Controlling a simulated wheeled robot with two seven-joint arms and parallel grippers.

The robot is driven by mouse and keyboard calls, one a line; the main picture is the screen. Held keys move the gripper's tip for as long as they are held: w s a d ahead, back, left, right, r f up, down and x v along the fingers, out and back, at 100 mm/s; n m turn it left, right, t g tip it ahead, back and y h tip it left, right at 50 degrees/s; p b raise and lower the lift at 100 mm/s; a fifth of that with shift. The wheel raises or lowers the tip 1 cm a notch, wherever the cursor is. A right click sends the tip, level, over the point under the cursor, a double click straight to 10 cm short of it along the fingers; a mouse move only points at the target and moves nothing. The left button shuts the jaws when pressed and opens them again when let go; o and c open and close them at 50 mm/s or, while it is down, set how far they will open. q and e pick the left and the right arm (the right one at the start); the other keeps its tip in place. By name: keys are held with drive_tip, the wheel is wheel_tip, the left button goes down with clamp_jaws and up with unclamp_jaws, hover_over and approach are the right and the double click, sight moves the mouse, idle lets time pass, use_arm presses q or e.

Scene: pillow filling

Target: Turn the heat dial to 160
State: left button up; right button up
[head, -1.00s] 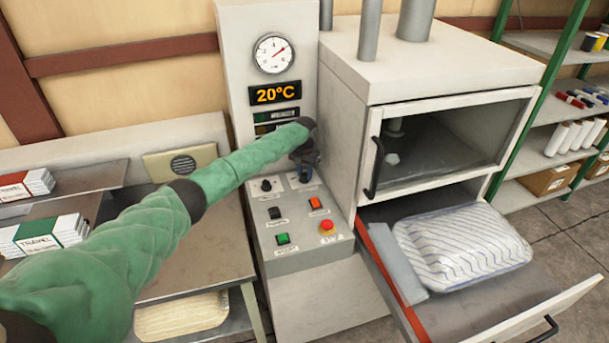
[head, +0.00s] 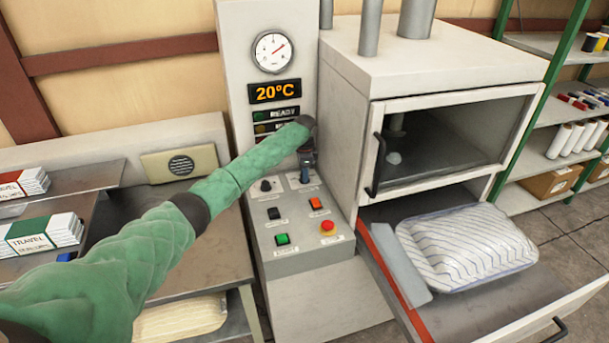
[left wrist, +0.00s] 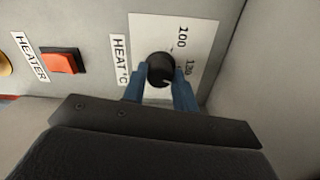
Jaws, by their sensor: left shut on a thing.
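A small light pointer mark shows on the knob's lower right edge. My left gripper (left wrist: 160,88) has its blue fingers shut on the knob, one on each side. In the head view the left gripper (head: 306,172) points down at the upper right of the control panel (head: 290,210) and hides most of the dial. The orange display (head: 275,92) reads 20°C. My right gripper is not in view.
An orange-red heater switch (left wrist: 61,63) lies beside the dial. The panel also has another black knob (head: 266,186), a green button (head: 282,239) and a red button (head: 327,226). The white oven (head: 350,110) stands close on the right, its drawer open with a striped pillow (head: 466,247).

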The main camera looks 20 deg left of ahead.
use_arm(q)
drive_tip(key=shift+m, duration=1)
drive_tip(key=m+b, duration=0.1)
drive_tip(key=m, duration=0.2)
drive_tip(key=shift+m+b, duration=0.5)
drive_tip(key=shift+m, duration=0.7)
drive_tip(key=shift+r+m, duration=0.1)
drive_tip(key=shift+m, duration=0.4)
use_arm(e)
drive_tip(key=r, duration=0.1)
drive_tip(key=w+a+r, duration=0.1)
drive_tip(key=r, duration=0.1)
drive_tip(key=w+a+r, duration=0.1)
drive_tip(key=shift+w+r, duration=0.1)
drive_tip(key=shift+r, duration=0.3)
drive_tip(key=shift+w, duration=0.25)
use_arm(q)
drive_tip(key=o, duration=1)
drive_tip(key=shift+c, duration=0.2)
